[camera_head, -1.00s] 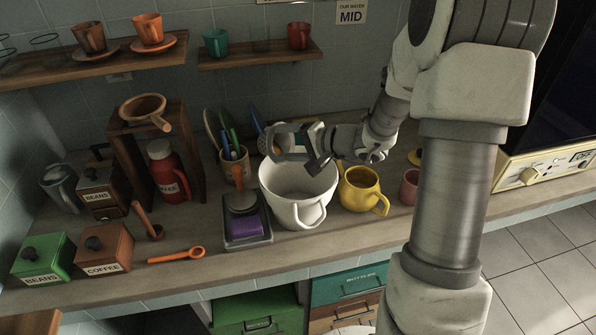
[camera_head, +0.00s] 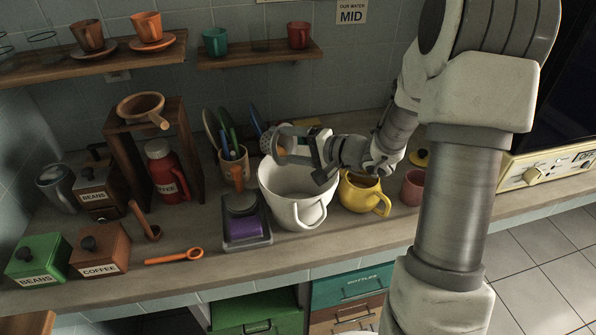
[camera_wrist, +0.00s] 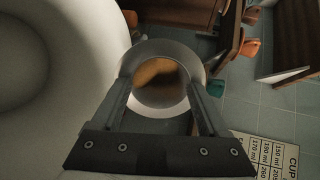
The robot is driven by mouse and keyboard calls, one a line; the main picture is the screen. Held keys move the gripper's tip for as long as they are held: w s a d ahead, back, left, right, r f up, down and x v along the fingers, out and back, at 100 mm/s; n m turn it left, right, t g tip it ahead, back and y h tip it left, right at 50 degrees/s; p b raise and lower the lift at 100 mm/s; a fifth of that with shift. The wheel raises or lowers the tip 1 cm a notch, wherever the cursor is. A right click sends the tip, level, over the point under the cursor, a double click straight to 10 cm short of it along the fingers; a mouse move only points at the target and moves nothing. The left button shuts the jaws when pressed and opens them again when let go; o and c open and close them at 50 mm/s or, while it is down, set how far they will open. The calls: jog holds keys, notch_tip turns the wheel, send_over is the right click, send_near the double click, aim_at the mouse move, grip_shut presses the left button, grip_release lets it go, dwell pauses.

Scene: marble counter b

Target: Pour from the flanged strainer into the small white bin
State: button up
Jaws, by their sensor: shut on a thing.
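My gripper (camera_head: 312,147) is shut on the flanged strainer (camera_head: 269,143), a grey, round, perforated piece. The strainer is held tilted on its side above the white bin, with its holed side toward the left. In the wrist view, the strainer's pale ring (camera_wrist: 190,60) lies between my fingers, with something orange-brown showing inside it. The small white bin (camera_head: 297,214) stands upright on the counter below, with a handle at the front. The bin's pale rim also fills the left of the wrist view (camera_wrist: 75,45). I see nothing falling from the strainer.
A yellow mug (camera_head: 362,194) stands just right of the bin. A grey and purple piece (camera_head: 245,225) stands just left of it. A utensil cup (camera_head: 235,168) is behind left, a red mug (camera_head: 413,188) farther right.

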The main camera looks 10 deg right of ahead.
jog(key=shift+s+d+f+t+y+b, duration=0.45)
jog(key=shift+d+f+b, duration=0.1)
jog(key=shift+b, duration=0.4)
jog(key=shift+s+d+r+t+y+b, duration=0.15)
jog(key=shift+t+y+b, duration=0.4)
jog(key=shift+b, duration=1.95)
jog(key=shift+s+d+r+t+y+b, duration=0.1)
jog(key=shift+r+t+y+b, duration=0.2)
jog(key=shift+b, duration=0.6)
jog(key=shift+s+d+r+t+y+b, duration=0.1)
jog(key=shift+r+t+y+b, duration=0.2)
jog(key=shift+b, duration=0.55)
jog(key=shift+r, duration=0.45)
jog(key=shift+s+d+r+t+y+b, duration=0.15)
jog(key=shift+r+t+y+b, duration=0.45)
jog(key=shift+r+b, duration=0.5)
jog(key=shift+s+d+r+t+y+b, duration=0.1)
jog(key=shift+r+t+y+b, duration=0.35)
jog(key=shift+b, duration=0.45)
